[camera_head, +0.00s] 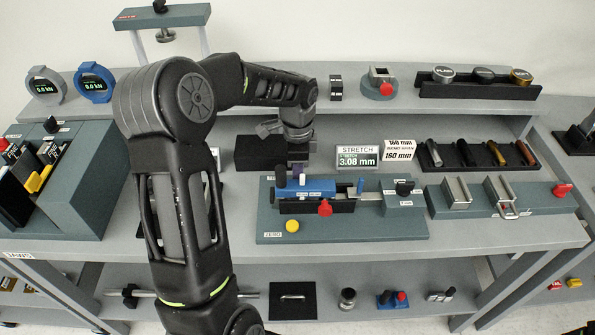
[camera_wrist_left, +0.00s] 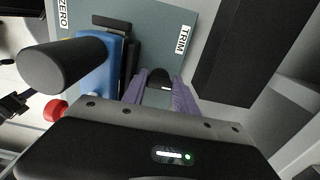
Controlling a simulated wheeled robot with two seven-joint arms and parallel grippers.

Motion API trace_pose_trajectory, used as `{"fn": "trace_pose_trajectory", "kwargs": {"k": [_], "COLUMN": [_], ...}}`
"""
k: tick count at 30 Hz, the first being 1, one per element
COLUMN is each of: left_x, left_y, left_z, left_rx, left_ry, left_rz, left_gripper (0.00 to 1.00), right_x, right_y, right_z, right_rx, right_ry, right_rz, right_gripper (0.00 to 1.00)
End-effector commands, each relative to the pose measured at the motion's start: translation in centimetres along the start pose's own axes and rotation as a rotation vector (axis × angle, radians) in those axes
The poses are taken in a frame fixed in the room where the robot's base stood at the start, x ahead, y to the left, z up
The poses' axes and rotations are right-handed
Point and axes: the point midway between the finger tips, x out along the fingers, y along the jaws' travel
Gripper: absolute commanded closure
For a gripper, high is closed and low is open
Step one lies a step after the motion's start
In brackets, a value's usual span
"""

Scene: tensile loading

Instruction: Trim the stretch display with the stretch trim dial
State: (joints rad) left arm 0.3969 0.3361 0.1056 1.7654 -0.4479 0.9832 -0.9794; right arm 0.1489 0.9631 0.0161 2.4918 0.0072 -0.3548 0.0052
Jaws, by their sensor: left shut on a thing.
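The stretch display (camera_head: 357,156) stands behind the test bench and reads 3.08 mm under the word STRETCH. My left gripper (camera_head: 298,168) reaches down at the back left of the bench. In the left wrist view its purple fingers (camera_wrist_left: 160,88) are shut on the stretch trim dial (camera_wrist_left: 159,76), a dark round knob with a white mark. The TRIM label (camera_wrist_left: 182,39) is beside it on the plate. In the head view I cannot make out the dial behind the gripper and blue block. My right gripper is not in view.
The bench's blue block (camera_head: 307,188) is close to the gripper, with a red knob (camera_head: 325,208) in front. A yellow button (camera_head: 292,226) sits by the ZERO label. A black block (camera_head: 259,152) stands behind. A rack of small bars (camera_head: 468,155) is at right.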

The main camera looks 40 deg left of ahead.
Motion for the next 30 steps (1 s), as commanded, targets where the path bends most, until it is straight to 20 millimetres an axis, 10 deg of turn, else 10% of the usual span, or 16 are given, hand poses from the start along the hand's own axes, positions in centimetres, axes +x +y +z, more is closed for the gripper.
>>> {"fn": "trace_pose_trajectory", "kwargs": {"k": [30], "left_x": [0.1], "left_y": [0.2], "left_z": [-0.1], "left_rx": [-0.43], "left_ry": [0.002], "left_rz": [-0.003], "left_gripper": [1.0], "right_x": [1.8], "right_y": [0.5], "right_z": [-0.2], "right_rx": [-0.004], "right_ry": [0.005], "right_rz": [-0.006], "right_gripper": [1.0]}}
